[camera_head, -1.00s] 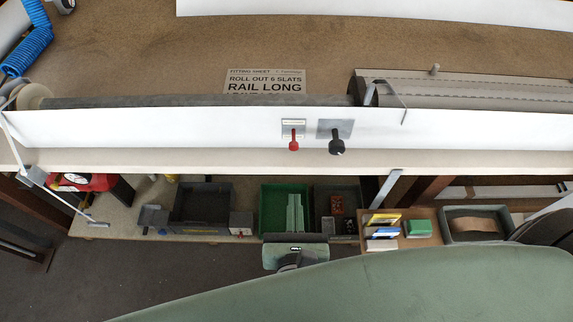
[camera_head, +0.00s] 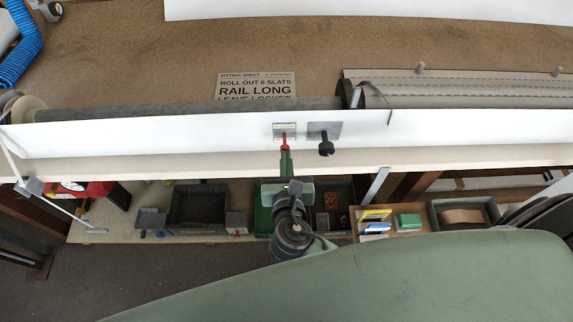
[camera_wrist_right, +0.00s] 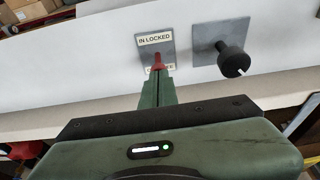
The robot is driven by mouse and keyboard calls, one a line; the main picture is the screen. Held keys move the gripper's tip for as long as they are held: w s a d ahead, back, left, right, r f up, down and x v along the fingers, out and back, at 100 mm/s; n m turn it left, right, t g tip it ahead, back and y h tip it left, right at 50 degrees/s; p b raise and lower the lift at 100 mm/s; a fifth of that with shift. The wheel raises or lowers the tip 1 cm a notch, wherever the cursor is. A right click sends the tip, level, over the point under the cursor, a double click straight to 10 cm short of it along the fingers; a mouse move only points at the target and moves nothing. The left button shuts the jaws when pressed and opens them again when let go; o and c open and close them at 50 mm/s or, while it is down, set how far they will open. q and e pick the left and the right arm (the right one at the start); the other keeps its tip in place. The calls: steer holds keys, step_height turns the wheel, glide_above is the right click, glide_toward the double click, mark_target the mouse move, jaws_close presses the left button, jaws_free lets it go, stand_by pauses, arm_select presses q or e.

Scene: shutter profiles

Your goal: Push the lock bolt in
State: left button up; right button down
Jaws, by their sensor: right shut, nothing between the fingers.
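The red lock bolt (camera_head: 284,138) stands out from a small grey plate on the white rail. In the right wrist view the bolt (camera_wrist_right: 158,60) is under a label (camera_wrist_right: 155,39) reading "IN LOCKED". A second label below is mostly hidden by the bolt and fingers. My right gripper (camera_head: 286,155) is shut and empty, its green fingers pointing at the bolt. In the wrist view the fingertips (camera_wrist_right: 158,76) are right at the bolt's near end; I cannot tell whether they touch. My left gripper is not in view.
A black knob (camera_head: 326,147) on its own grey plate sits close right of the bolt. A sign (camera_head: 256,86) lies on the bench behind the rail. Bins and a shallow box (camera_head: 388,222) stand on a shelf below. The rail is clear left of the bolt.

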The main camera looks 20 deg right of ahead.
mark_target(285, 143)
steer(key=w+p, duration=0.1)
steer(key=w, duration=0.1)
steer(key=shift+w+d+r+p, duration=0.15)
steer(key=shift+w+d+p, duration=0.15)
steer(key=shift+d+p, duration=0.1)
steer(key=shift+d, duration=0.1)
stand_by(0.3)
